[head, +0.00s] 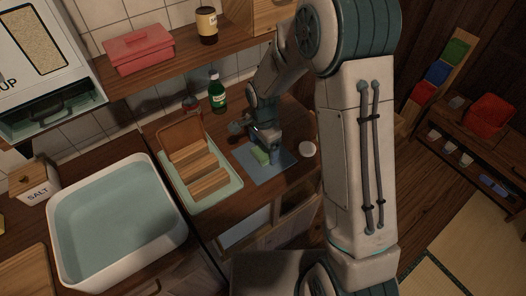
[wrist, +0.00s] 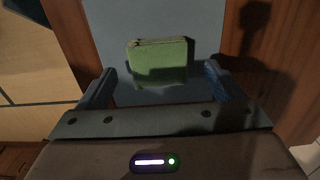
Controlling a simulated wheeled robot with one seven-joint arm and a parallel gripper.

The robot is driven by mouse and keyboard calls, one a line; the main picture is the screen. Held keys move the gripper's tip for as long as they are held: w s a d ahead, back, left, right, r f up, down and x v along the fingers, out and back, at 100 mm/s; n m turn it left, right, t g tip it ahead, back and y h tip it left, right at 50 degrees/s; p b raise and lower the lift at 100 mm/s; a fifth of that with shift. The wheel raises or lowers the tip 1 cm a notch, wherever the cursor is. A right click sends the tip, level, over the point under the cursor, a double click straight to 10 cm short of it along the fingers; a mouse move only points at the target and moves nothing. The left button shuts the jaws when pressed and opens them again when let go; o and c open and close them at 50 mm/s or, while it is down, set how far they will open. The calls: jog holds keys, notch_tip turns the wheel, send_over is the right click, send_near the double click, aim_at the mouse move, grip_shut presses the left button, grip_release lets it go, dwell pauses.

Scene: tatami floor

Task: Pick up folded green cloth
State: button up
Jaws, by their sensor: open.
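The folded green cloth (head: 260,156) lies on a blue-grey mat (head: 281,171) on the wooden counter. In the wrist view the green cloth (wrist: 160,59) appears as a small boxy bundle, ahead of and between my two fingers. My gripper (head: 264,150) is above the mat, close by the cloth, and partly covers it in the head view. In the wrist view my gripper (wrist: 160,80) is open, with one finger on each side and nothing held.
A tray (head: 228,190) with wooden slats stands left of the mat. A green bottle (head: 217,95) stands behind it. A large white basin (head: 65,262) is at left. A shelf (head: 180,56) runs above the counter.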

jog(key=shift+f, duration=0.9)
jog(key=c, duration=1.1)
jog(key=shift+c, duration=0.2)
jog(key=shift+r, duration=0.15)
jog(key=shift+r, duration=0.55)
notch_tip(320, 180, up, 3)
jog(key=shift+f+b, duration=0.15)
jog(key=shift+b, duration=0.35)
jog(key=s+d+r+b, duration=0.1)
jog(key=s+d+r, duration=0.2)
jog(key=d+r, duration=0.4)
jog(key=d, duration=0.4)
jog(key=shift+d+b, duration=0.15)
jog(key=shift+b, duration=0.15)
